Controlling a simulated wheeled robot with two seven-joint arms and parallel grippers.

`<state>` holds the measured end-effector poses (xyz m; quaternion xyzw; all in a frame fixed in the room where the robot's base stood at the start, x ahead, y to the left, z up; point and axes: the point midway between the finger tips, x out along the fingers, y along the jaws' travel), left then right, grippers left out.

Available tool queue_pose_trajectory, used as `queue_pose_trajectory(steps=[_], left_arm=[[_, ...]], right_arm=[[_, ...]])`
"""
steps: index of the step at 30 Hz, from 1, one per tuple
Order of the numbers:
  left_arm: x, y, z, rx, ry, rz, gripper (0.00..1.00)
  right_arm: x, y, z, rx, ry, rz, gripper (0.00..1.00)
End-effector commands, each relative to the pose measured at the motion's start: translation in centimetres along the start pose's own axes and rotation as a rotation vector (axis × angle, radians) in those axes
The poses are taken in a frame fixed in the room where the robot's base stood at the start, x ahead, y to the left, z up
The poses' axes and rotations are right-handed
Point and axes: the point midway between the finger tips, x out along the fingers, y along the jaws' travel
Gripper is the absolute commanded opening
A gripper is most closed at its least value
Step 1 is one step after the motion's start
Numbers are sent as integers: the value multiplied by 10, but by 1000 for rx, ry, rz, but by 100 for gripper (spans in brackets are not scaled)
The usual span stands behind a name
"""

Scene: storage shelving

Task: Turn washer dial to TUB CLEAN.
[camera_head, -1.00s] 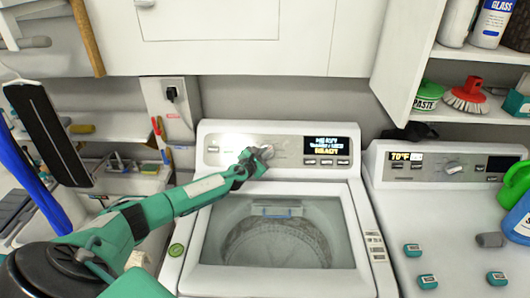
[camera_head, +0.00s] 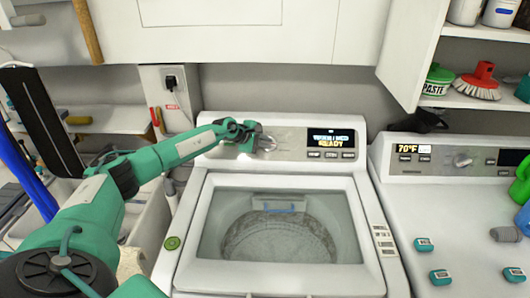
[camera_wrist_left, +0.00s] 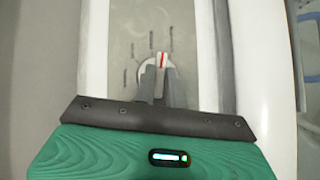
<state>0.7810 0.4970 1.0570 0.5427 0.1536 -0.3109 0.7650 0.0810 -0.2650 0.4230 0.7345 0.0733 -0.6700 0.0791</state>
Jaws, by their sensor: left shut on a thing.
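The washer (camera_head: 180,262) stands in the middle of the head view, its glass lid closed. Its dial (camera_head: 268,143) is on the panel, left of the lit display (camera_head: 331,137), whose small text seems to end in READY. My left gripper (camera_head: 254,138) reaches in from the left and is shut on the dial. In the left wrist view the two grey fingers (camera_wrist_left: 160,84) sit on either side of the pale dial (camera_wrist_left: 157,66), whose red mark points up in the picture. Small labels around it are unreadable. My right gripper is not in view.
A second machine (camera_head: 400,213) with its own dial (camera_head: 462,160) stands at the right, with small teal items on top. White cabinets (camera_head: 340,40) hang above. A sink and shelf clutter lie at the left, behind my left arm.

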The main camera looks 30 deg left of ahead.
Motion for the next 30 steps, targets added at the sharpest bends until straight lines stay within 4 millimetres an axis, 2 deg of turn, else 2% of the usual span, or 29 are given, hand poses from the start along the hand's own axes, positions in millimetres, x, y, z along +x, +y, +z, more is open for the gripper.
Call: queue_pose_trajectory(steps=[1,3,12,19,30], left_arm=[[5,-4,-2,33,-1,-25,0],[4,-2,-2,76,-1,-64,0],[4,1,0,217,-2,-195,0],[2,3,1,272,-3,-247,0],[2,4,2,290,-3,-264,0]], right_arm=[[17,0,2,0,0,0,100],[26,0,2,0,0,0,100],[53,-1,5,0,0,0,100],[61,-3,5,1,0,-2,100],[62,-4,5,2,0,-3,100]])
